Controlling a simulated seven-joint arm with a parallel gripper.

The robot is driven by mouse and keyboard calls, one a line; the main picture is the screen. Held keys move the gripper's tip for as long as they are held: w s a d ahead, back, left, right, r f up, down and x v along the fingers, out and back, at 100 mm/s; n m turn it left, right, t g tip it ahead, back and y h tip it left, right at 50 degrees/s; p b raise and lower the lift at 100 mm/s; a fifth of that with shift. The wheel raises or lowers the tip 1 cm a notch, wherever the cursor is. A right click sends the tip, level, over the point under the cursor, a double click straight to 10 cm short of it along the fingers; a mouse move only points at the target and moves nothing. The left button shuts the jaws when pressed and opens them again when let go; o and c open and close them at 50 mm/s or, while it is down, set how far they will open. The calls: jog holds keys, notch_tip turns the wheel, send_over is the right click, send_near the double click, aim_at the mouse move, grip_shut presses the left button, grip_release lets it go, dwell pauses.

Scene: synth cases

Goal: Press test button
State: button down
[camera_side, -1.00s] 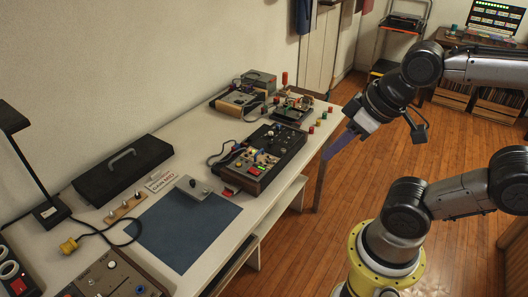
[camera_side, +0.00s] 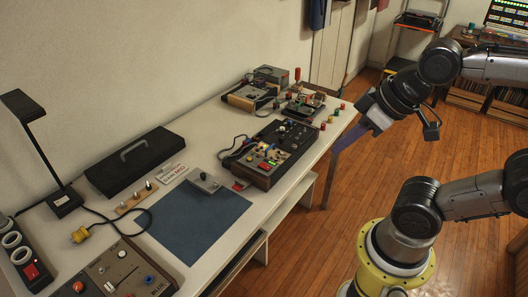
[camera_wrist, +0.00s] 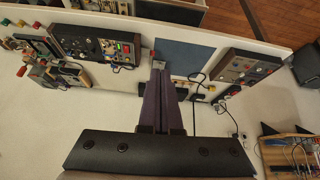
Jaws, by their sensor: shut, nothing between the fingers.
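No button with a readable "test" label shows. A dark control panel (camera_side: 287,140) stands mid-bench with knobs, coloured jacks and a lit red-and-green part (camera_side: 266,165); it also shows in the wrist view (camera_wrist: 85,45).
A blue mat (camera_side: 195,225) lies on the bench with a small grey box (camera_side: 205,182) at its back edge. More instruments (camera_side: 250,95) fill the far end. Floor right of the bench is open.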

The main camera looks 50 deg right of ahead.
jog(key=w+r+n+t, duration=0.2)
jog(key=w+r, duration=0.2)
jog(key=w, duration=0.1)
jog(key=n+h, duration=0.3)
send_over(249, 159)
notch_tip(249, 159, down, 20)
jog(key=shift+s+d+f+t, duration=0.15)
jog(key=shift+s+f+t, duration=0.25)
jog(key=shift+s, duration=0.2)
jog(key=shift+f, duration=0.1)
jog(key=shift+f, duration=4.3)
jog(key=shift+f, duration=0.1)
